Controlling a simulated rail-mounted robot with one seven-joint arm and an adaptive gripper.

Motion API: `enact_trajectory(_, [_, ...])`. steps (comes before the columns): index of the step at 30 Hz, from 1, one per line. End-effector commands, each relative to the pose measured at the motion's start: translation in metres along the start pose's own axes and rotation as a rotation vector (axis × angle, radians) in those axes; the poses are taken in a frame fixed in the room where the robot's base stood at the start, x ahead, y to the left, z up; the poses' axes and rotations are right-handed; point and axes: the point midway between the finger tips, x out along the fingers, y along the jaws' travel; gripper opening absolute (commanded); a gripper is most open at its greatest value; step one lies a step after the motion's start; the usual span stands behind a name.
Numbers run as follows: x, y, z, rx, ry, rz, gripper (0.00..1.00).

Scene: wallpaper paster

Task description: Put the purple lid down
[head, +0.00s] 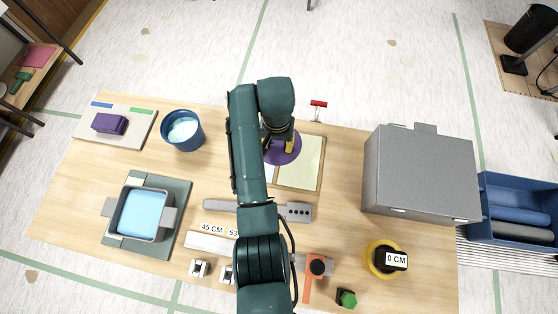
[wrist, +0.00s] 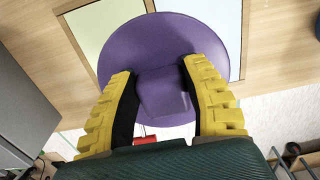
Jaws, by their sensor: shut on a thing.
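The purple lid (head: 286,154) is a round disc, partly hidden behind my arm in the head view. In the wrist view the lid (wrist: 130,45) fills the middle, with a raised purple block-shaped handle (wrist: 163,95) on it. My gripper (wrist: 160,90) has yellow ribbed fingers on both sides of that handle and is shut on it. In the head view my gripper (head: 279,143) is over the lid, above the board with pale panels (head: 298,170). I cannot tell whether the lid touches the board.
A blue bucket (head: 183,131) with pale contents stands left of my arm. A purple block (head: 109,123) lies on a board at far left. A grey box (head: 418,172) stands at right. A grey tray with blue liquid (head: 142,213) is front left. A red-handled tool (head: 318,104) is behind the panels.

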Motion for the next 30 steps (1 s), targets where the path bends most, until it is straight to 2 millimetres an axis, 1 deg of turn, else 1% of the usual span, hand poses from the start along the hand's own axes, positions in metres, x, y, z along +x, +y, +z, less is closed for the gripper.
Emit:
enact_trajectory(1, [0.007,0.000,-0.005,0.006,0.003,-0.001,0.07])
enact_trajectory(3, [0.007,-0.001,-0.007,0.011,0.001,0.000,0.06])
enact_trajectory(5, [0.015,0.000,-0.007,0.012,-0.003,0.001,0.06])
enact_trajectory(9, [0.045,0.000,-0.007,0.012,-0.004,0.001,0.06])
enact_trajectory(12, [0.059,-0.001,-0.007,0.012,-0.001,0.000,0.06])
enact_trajectory(14, [0.066,-0.001,-0.007,0.012,0.000,0.000,0.06])
enact_trajectory(20, [0.098,-0.001,-0.007,0.011,-0.001,0.001,0.06])
enact_trajectory(22, [0.101,-0.001,-0.008,0.012,0.002,0.000,0.07])
enact_trajectory(29, [0.102,-0.001,-0.007,0.011,0.001,0.000,0.06])
enact_trajectory(30, [0.103,-0.001,-0.007,0.011,0.001,0.000,0.49])
